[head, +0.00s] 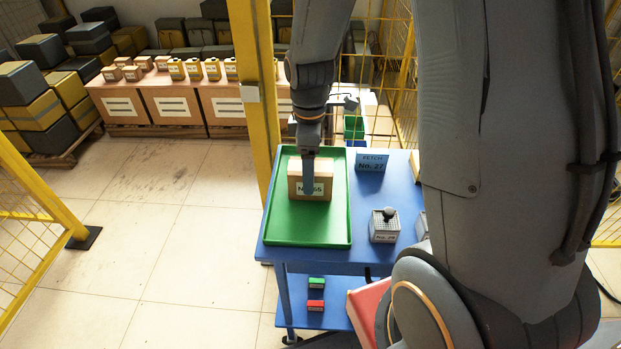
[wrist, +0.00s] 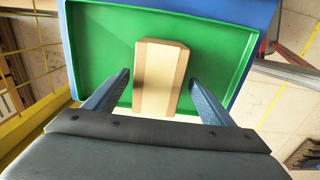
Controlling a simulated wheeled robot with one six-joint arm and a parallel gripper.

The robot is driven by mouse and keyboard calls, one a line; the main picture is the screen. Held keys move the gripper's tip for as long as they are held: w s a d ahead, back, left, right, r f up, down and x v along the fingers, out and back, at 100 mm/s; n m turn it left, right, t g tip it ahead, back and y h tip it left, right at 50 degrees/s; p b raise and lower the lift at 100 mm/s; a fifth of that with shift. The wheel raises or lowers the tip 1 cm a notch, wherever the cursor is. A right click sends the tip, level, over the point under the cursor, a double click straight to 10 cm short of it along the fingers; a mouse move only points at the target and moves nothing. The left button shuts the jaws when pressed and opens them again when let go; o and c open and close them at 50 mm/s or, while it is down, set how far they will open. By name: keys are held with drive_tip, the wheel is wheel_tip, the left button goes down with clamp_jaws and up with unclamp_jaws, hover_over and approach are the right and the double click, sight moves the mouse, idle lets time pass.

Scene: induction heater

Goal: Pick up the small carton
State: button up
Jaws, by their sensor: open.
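The small carton (head: 309,181) is a brown box with a white label, sitting in the green tray (head: 318,234) on the blue table. It also shows in the wrist view (wrist: 160,75), upright between my fingers and nearer the camera's far side. My gripper (head: 308,182) reaches down over the carton in the head view and hides part of its label. In the wrist view my gripper (wrist: 158,90) is open, with one finger on each side of the carton and a visible gap at both sides.
A blue sign (head: 371,161) reading "FETCH No. 27" stands right of the tray. A grey box with a dark knob (head: 385,226) stands on the table (head: 372,253). Yellow mesh fencing with a post (head: 255,100) stands behind.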

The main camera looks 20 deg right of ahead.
drive_tip(key=shift+w+d+f+p, duration=0.1)
drive_tip(key=shift+f+p, duration=0.2)
drive_tip(key=shift+f, duration=0.95)
drive_tip(key=shift+d+f+p, duration=0.1)
drive_tip(key=shift+f+p, duration=0.15)
drive_tip(key=shift+f, duration=0.95)
drive_tip(key=c, duration=1.4)
drive_tip(key=shift+r, duration=0.1)
